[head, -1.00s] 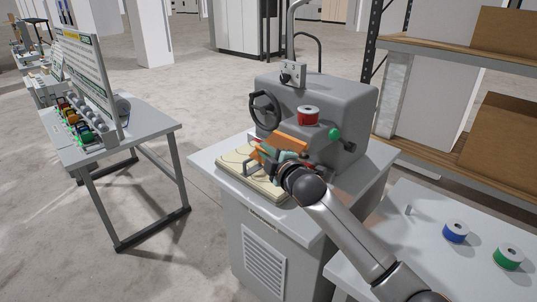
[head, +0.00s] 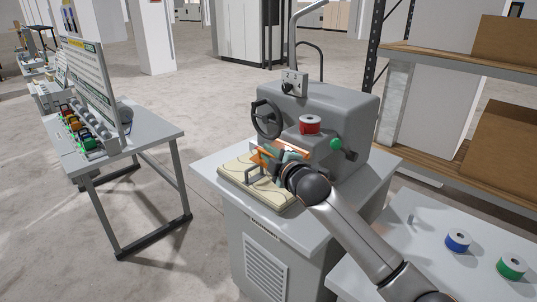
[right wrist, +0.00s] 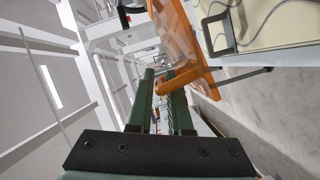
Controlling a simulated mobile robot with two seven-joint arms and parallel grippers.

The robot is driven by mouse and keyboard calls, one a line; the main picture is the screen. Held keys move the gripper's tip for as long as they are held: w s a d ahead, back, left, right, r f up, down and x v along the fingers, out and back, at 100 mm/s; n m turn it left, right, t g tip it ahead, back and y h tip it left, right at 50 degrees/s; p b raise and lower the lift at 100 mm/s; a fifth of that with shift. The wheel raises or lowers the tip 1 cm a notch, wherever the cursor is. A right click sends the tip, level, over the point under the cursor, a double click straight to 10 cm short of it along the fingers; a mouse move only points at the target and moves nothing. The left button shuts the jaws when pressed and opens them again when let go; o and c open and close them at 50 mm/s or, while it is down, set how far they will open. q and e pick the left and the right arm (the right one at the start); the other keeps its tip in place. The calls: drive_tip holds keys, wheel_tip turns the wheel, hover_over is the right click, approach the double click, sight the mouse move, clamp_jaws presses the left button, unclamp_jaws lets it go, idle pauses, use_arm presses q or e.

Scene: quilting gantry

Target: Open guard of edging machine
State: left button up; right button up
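The edging machine (head: 345,110) is a grey unit on a cabinet. Its orange guard (head: 262,153) shows at the front, partly hidden behind my right gripper. In the right wrist view the guard (right wrist: 178,35) is a translucent orange panel, tilted, with a curved orange handle (right wrist: 212,84) at its lower edge. My right gripper (head: 274,160) is at the guard. Its green fingers (right wrist: 161,82) lie close together around the handle, with a little orange between them. The exact contact is partly hidden. My left gripper is not in view.
A cream quilted piece (head: 235,169) lies on the machine's front left. Blue (head: 458,241) and green (head: 511,266) spools stand on a right table.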

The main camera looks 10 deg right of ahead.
drive_tip(key=shift+o, duration=0.3)
drive_tip(key=shift+f, duration=0.1)
drive_tip(key=shift+s+d, duration=0.1)
drive_tip(key=shift+s, duration=0.4)
drive_tip(key=b+v, duration=0.1)
drive_tip(key=v, duration=1)
drive_tip(key=shift+s+b, duration=0.2)
drive_tip(key=shift+b, duration=0.1)
